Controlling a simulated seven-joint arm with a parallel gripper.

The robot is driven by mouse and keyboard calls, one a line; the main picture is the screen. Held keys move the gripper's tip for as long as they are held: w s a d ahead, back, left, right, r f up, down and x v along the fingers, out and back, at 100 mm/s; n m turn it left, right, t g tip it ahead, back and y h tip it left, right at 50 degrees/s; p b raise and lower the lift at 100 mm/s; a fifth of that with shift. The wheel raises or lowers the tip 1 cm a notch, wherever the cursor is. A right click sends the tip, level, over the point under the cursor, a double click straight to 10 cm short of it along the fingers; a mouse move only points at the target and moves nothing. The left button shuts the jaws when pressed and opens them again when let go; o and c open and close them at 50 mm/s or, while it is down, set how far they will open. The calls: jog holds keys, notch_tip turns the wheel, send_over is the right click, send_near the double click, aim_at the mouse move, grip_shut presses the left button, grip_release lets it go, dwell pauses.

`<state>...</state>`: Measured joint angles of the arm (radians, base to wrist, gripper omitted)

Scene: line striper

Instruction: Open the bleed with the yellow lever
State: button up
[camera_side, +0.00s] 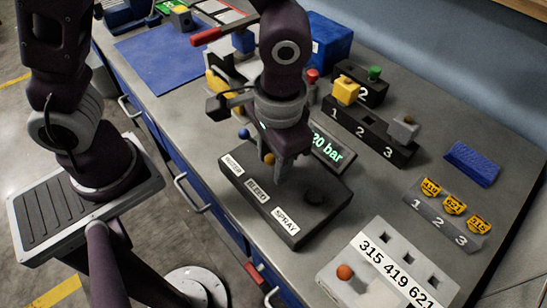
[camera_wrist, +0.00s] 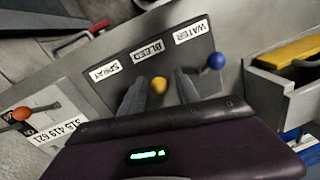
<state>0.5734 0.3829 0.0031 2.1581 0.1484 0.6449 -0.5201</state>
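A black valve box (camera_side: 235,173) lies on the bench with white labels WATER, BLEED and SPRAY along its front edge. The yellow-knobbed lever (camera_side: 269,159) stands by the BLEED label (camera_side: 257,190). My gripper (camera_side: 283,170) is low over the box. In the wrist view, my gripper (camera_wrist: 160,88) has its fingers apart, one on each side of the yellow knob (camera_wrist: 159,85). A gap shows beside the knob; whether a finger touches it I cannot tell. The lever's stem is mostly hidden. A blue-knobbed lever (camera_side: 244,133) stands at the WATER end.
A display (camera_side: 328,147) behind the box reads "20 bar", its left part hidden. A grey panel (camera_side: 335,290) with an orange knob (camera_side: 344,272) and numbers stands in front right. Black racks (camera_side: 370,130) with colored blocks stand behind.

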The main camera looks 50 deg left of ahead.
jog(key=shift+c, duration=0.5)
grip_shut()
dwell(1.0)
